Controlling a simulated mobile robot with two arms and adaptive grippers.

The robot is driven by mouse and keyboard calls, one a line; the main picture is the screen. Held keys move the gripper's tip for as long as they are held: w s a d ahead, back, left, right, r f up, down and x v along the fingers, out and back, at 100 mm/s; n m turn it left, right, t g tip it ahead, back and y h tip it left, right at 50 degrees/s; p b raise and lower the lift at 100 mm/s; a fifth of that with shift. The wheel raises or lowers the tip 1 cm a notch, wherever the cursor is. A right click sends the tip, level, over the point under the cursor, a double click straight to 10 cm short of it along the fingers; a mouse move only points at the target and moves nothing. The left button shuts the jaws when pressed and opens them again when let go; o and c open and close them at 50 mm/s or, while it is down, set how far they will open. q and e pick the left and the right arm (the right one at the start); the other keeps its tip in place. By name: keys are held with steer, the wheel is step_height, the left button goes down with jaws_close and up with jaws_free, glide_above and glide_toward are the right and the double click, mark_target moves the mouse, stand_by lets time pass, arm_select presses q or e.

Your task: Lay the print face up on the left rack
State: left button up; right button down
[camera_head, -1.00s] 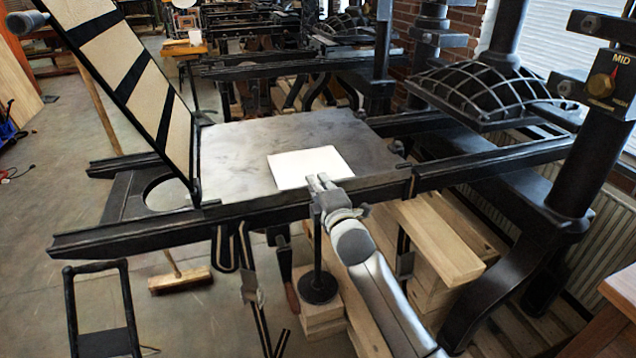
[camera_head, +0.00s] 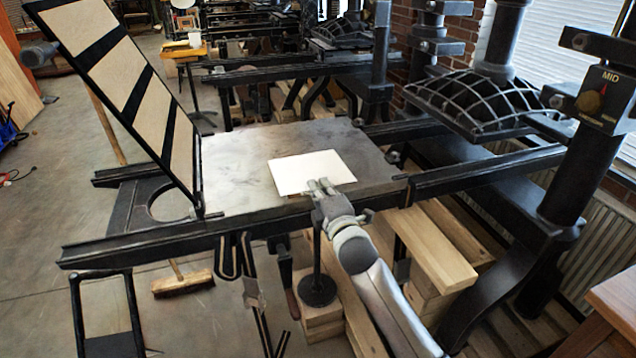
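The print, seen as a blank white sheet (camera_head: 306,172), lies flat on the grey metal press bed (camera_head: 235,160), near the bed's front edge. No printing shows on its upper side. My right gripper (camera_head: 322,186) is at the sheet's near edge, with its two fingertips close together over that edge. Whether they pinch the paper or only rest over it cannot be told. My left gripper is not in view. I cannot make out the left rack in this view.
A tilted frame with cream panels (camera_head: 115,75) stands raised at the bed's left end. Dark rails (camera_head: 180,243) run along the bed's front. The ribbed black platen (camera_head: 485,105) is to the right. Wooden blocks (camera_head: 430,245) and a broom head (camera_head: 182,284) are below.

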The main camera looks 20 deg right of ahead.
steer(key=s+p, duration=0.1)
steer(key=s+r+p, duration=0.1)
steer(key=s, duration=0.1)
steer(key=s+r+p, duration=0.1)
steer(key=s+p, duration=0.1)
steer(key=shift+s+d+r, duration=0.1)
stand_by(0.3)
